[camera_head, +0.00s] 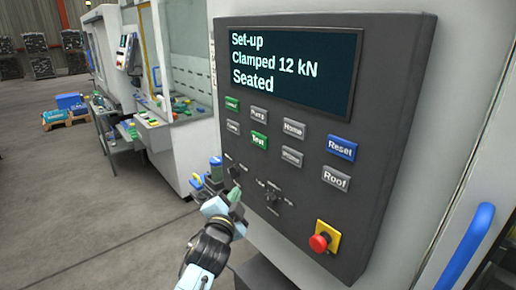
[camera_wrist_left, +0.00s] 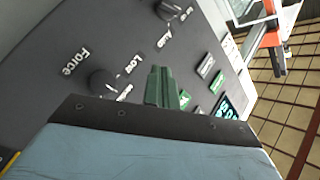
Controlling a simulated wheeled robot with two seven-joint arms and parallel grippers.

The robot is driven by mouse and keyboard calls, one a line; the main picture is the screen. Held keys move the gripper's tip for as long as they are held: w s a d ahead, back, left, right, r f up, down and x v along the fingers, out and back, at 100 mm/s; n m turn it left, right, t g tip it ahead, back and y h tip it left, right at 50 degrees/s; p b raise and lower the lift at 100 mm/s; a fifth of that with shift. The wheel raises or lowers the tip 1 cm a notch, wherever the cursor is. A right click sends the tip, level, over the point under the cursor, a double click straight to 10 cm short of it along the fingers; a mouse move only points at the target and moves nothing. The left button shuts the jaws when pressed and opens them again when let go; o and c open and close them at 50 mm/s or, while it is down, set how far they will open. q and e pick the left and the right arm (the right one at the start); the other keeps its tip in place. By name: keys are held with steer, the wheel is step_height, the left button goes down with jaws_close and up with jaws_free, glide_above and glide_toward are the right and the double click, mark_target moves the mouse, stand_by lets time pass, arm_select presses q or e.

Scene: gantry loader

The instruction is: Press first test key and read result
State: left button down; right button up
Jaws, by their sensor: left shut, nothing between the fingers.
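The dark control panel (camera_head: 310,185) carries a display (camera_head: 290,68) reading "Set-up", "Clamped 12 kN", "Seated". The green Test key (camera_head: 259,141) sits in the lower row of keys. Another green key (camera_head: 232,103) is at the upper left, its label too small to read surely. My left gripper (camera_head: 234,194) is shut and empty, its green fingertips in front of the panel's lower left, below the Test key, near a rotary knob (camera_head: 235,171). In the left wrist view the shut fingers (camera_wrist_left: 160,84) point over the panel near the knob marked Force (camera_wrist_left: 104,83). Contact cannot be told.
A second knob (camera_head: 272,199) and a red emergency stop (camera_head: 319,243) are lower on the panel. A blue handle (camera_head: 468,248) stands at the right edge. Open floor lies to the left.

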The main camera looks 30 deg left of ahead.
arm_select(q)
step_height(320, 180, up, 12)
steer(key=s+a+t+y, duration=0.1)
steer(key=s+a+y, duration=0.1)
steer(key=shift+s+a+t+y, duration=0.15)
steer(key=shift+s+t+y, duration=0.15)
steer(key=shift+s+t, duration=0.1)
steer(key=shift+w, duration=0.15)
steer(key=b, duration=0.3)
glide_toward(253, 135)
steer(key=w+a, duration=0.2)
steer(key=a, duration=0.1)
steer(key=shift+w+d+r, duration=0.2)
steer(key=shift+w+r, duration=0.05)
steer(key=shift+w, duration=0.25)
steer(key=shift+w+d+r, duration=0.2)
steer(key=shift+w+r, duration=0.1)
steer(key=shift+w, duration=0.15)
steer(key=shift+w, duration=0.1)
stand_by(0.5)
steer(key=shift+w+d, duration=0.15)
steer(key=shift+w, duration=0.1)
